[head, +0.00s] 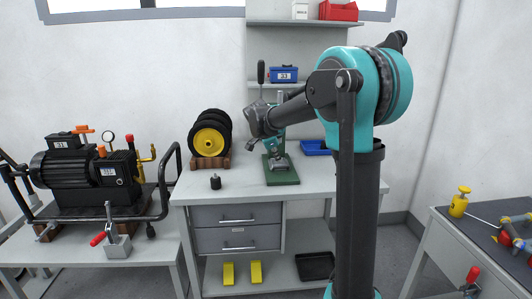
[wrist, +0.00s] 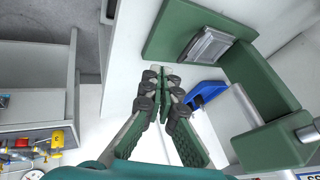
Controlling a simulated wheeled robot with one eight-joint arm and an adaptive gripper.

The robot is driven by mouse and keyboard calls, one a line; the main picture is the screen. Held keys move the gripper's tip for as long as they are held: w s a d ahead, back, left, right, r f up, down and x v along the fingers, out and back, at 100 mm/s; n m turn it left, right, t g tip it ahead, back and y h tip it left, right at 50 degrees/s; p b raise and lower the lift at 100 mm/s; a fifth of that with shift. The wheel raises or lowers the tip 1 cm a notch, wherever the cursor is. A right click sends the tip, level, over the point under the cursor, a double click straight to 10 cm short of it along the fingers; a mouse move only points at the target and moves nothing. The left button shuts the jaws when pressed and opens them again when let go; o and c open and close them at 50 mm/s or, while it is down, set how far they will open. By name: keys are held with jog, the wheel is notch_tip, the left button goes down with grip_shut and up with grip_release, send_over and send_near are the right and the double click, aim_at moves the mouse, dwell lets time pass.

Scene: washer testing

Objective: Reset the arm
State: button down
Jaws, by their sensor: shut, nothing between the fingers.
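My arm (head: 380,85), teal and dark grey, rises at the right of the head view and bends left over the workbench. Its wrist end is in front of a green press-like fixture (head: 283,178) on the bench, and the fingers are hard to make out there. In the wrist view my gripper (wrist: 164,78) is shut and empty, its dark fingers with green pads meeting at the tips. The green fixture (wrist: 262,85) with a silver metal block (wrist: 205,50) on its base is ahead and to the right of the fingertips. I see no contact with it.
The workbench (head: 330,180) holds dark wheels with a yellow hub (head: 210,139), a small black part (head: 215,182) and a blue tray (head: 315,147). A shelf with a blue box (head: 284,74) is behind. A pump (head: 85,165) stands left; another table (head: 455,240) is right.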

jog(key=s+d+f+n+y, duration=0.1)
jog(key=s+f+n, duration=0.4)
jog(key=s, duration=0.7)
jog(key=s+d+f+n+y, duration=0.1)
jog(key=s+f+n, duration=0.5)
jog(key=s, duration=0.6)
jog(key=s+d+f+n+g+y, duration=0.1)
jog(key=s+d+f+n+y, duration=0.1)
jog(key=s+f+n, duration=0.3)
jog(key=s+d+f, duration=0.1)
jog(key=s+f, duration=0.2)
jog(key=s, duration=0.4)
jog(key=shift+d, duration=0.2)
jog(key=shift+s, duration=0.1)
